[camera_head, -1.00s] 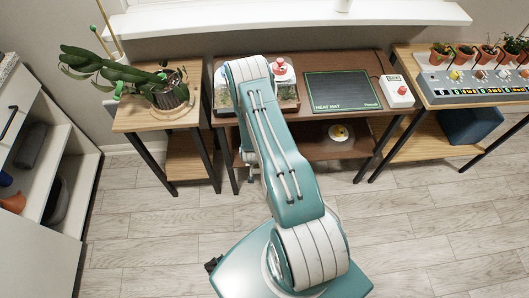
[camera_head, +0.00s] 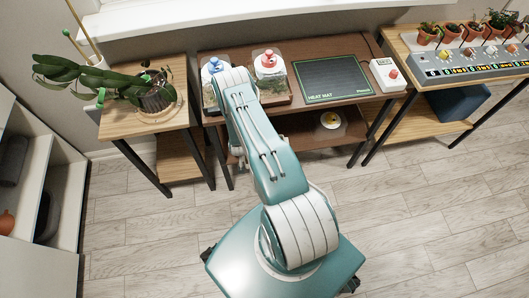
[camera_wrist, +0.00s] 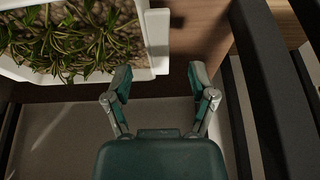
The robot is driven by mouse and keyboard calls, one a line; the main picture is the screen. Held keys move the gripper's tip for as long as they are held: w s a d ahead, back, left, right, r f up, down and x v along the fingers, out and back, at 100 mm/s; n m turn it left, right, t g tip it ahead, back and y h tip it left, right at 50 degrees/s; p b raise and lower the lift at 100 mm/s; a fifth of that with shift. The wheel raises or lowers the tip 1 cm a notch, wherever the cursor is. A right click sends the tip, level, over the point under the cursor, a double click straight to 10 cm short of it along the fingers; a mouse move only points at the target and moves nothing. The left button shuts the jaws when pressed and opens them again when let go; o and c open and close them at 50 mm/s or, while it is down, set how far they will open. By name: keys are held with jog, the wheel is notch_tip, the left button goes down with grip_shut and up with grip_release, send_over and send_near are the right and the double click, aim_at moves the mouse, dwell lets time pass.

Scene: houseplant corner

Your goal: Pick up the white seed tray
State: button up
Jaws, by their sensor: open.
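The white seed tray (camera_wrist: 148,45) shows at the upper left of the wrist view, with grassy green seedlings and brown soil in it. A white tab stands out from its right side. My gripper (camera_wrist: 160,78) is open and empty, with its two fingers apart to the lower right of the tray and not touching it. In the head view my arm hides the gripper and much of the planting area on the brown table (camera_head: 318,52). Two clear covers stand there, one with a blue knob (camera_head: 214,65) and one with a red knob (camera_head: 268,58).
A black heat mat (camera_head: 333,80) and a white box with a red button (camera_head: 388,75) lie to the right on the table. A potted plant (camera_head: 155,98) stands on the left table. Dark table legs (camera_wrist: 262,90) rise to the right of my gripper. Floor in front is clear.

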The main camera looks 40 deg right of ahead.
jog(key=shift+x, duration=1.85)
jog(key=shift+s, duration=0.2)
grip_shut()
